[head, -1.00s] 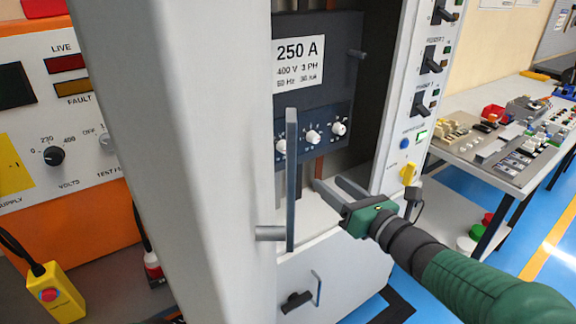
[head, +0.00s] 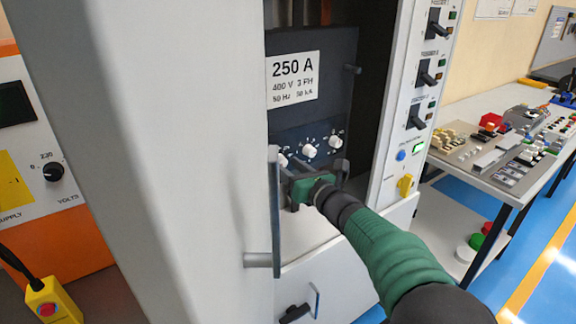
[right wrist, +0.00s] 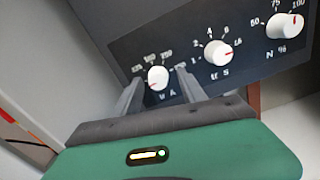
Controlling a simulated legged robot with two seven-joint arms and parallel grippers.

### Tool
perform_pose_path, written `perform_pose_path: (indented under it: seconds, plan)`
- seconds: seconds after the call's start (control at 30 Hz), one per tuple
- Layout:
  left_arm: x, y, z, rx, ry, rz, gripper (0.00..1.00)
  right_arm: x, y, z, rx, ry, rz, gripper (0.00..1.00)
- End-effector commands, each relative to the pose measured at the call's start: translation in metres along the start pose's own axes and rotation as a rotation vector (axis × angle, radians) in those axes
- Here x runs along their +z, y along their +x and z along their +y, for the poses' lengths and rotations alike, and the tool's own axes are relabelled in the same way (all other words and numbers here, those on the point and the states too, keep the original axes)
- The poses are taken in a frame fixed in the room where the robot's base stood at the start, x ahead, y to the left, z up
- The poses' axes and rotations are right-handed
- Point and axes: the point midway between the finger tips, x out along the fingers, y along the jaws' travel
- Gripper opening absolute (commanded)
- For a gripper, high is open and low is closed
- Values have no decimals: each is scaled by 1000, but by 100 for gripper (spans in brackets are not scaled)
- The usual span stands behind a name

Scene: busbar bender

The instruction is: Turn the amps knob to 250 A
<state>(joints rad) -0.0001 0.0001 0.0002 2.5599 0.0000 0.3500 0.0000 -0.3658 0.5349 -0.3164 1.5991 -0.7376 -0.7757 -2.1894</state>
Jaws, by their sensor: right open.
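The amps knob (right wrist: 158,77) is the leftmost of three white knobs on the dark breaker panel, with an "A" below it and a number scale around it. Its red mark points down and to the left in the right wrist view. In the head view the knob (head: 283,160) is partly hidden by the upright bar and my gripper. My right gripper (head: 292,172) is open, its two fingers on either side of the knob in the right wrist view. I cannot tell whether they touch it. My left gripper is not in view.
The middle knob (right wrist: 217,53) and right knob (right wrist: 285,25) sit close by on the panel. A grey upright bar handle (head: 275,212) stands in front of the cabinet opening. The rating label (head: 293,79) reads 250 A. A parts table (head: 500,155) stands at the right.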

Motion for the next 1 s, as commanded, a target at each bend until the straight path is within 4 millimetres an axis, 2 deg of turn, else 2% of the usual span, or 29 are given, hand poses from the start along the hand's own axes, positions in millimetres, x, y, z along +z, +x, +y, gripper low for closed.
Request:
perform_pose_path:
  seconds: [0.13,0.5,1.0]
  plan:
    - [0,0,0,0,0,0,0,0,0,0,1,0,0,47]
    - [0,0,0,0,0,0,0,0,0,0,1,0,0,0]
    - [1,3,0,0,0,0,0,-1,-1,-1,0,74,0,0]
